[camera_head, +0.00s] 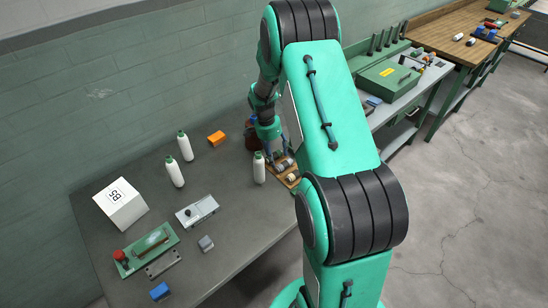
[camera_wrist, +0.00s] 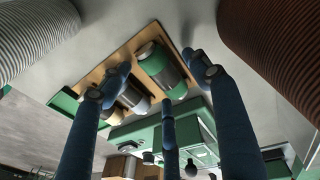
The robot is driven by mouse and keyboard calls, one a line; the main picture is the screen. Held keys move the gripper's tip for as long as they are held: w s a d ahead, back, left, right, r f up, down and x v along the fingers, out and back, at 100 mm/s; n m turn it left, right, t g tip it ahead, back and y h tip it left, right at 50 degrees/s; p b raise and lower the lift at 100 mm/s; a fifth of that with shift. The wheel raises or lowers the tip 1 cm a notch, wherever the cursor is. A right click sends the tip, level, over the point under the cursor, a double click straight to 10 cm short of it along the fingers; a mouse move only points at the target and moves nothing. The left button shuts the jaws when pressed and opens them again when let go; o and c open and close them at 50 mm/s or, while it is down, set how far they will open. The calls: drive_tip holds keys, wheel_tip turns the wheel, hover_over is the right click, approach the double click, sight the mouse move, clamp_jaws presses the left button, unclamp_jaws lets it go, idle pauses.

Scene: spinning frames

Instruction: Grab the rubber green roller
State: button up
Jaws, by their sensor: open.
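In the wrist view, the green roller (camera_wrist: 157,62), with a dark band, lies on a wooden board (camera_wrist: 120,58). My gripper (camera_wrist: 160,76) is open, its blue fingers spread on either side of the green roller, with a third finger below it in the picture. No finger is clearly closed on the roller; contact cannot be told. Paler rollers (camera_wrist: 132,100) lie beside it on the same board. In the head view, my gripper (camera_head: 270,152) is at the board (camera_head: 291,178), partly hidden by my arm; I cannot pick out the green roller there.
In the wrist view, a white ribbed spool (camera_wrist: 32,38) and a brown ribbed spool (camera_wrist: 272,40) flank the board closely. White bottles (camera_head: 185,146), an orange block (camera_head: 216,138), a white sign box (camera_head: 121,204) and a green tool (camera_head: 147,250) stand on the grey table (camera_head: 235,215).

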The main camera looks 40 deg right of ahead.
sight(275, 155)
drive_tip(key=c, duration=1.3)
drive_tip(key=shift+w+r, duration=0.1)
drive_tip(key=shift+r, duration=0.05)
drive_tip(key=shift+r, duration=0.25)
clamp_jaws()
wheel_tip(275, 155, up, 9)
drive_tip(key=p, duration=0.1)
drive_tip(key=shift+r, duration=0.15)
